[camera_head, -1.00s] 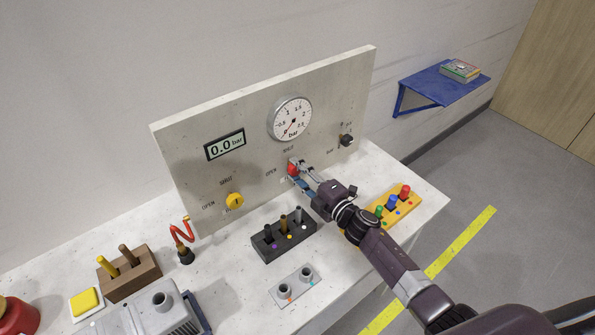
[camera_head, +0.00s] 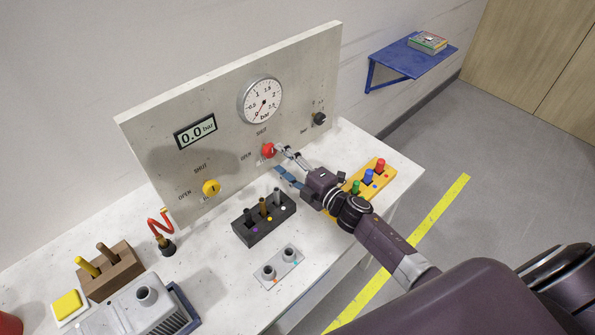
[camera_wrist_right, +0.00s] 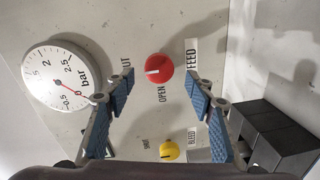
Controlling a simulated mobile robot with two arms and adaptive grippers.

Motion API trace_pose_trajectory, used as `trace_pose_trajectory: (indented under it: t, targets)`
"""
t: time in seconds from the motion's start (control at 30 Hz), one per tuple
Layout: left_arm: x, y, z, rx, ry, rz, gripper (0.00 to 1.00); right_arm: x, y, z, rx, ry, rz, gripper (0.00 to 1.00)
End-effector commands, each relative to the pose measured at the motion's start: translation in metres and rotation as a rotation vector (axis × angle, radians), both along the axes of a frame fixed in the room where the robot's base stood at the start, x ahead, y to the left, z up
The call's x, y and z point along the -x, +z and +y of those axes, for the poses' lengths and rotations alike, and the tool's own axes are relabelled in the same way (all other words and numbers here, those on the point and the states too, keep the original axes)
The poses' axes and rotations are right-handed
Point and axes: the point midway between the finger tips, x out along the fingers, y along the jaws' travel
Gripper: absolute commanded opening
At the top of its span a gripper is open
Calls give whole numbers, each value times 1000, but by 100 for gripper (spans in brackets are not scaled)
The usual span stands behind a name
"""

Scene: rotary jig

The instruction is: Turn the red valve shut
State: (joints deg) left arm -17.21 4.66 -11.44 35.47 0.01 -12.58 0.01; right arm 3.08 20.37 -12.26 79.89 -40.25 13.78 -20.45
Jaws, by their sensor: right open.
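The red valve (camera_head: 268,151) is a round knob on the upright grey panel, with SHUT printed above it and OPEN to its left in the head view. In the right wrist view the red valve (camera_wrist_right: 158,68) shows a white mark pointing left, toward the SHUT label. My right gripper (camera_head: 282,162) is open and empty, just in front of the valve and apart from it. In the right wrist view its blue-padded fingers (camera_wrist_right: 161,88) stand apart on either side of the picture, with the knob ahead between them. My left gripper is not in view.
A yellow valve (camera_head: 211,187) sits left on the panel (camera_head: 150,128), below a display (camera_head: 195,131) reading 0.0 bar. A round gauge (camera_head: 260,101) is above the red valve. A black peg block (camera_head: 263,222) and yellow peg block (camera_head: 358,190) stand on the bench below.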

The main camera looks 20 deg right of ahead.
Motion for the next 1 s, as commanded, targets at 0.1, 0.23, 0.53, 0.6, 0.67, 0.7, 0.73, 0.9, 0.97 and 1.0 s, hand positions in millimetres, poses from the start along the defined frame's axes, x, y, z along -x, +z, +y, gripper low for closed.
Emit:
trace_pose_trajectory:
  t: [0.1,0.23,0.53,0.6,0.67,0.7,0.73,0.9,0.97,1.0]
  targets:
    - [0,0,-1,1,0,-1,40,25,0,-9,2,1,2,50]
    - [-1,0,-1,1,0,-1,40,46,2,-16,-1,0,3,50]
    - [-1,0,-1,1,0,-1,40,71,5,-25,-1,1,0,50]
    - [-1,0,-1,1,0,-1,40,72,5,-26,-1,1,0,50]
    - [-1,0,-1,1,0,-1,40,72,5,-26,-1,1,0,50]
    - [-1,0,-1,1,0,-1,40,72,5,-26,-1,1,0,50]
    - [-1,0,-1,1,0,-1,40,72,5,-26,-1,1,0,50]
    - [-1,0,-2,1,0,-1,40,72,5,-26,-1,1,0,50]
    - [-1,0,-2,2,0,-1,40,72,5,-26,-1,1,0,50]
    - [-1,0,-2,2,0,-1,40,71,5,-26,-1,1,0,50]
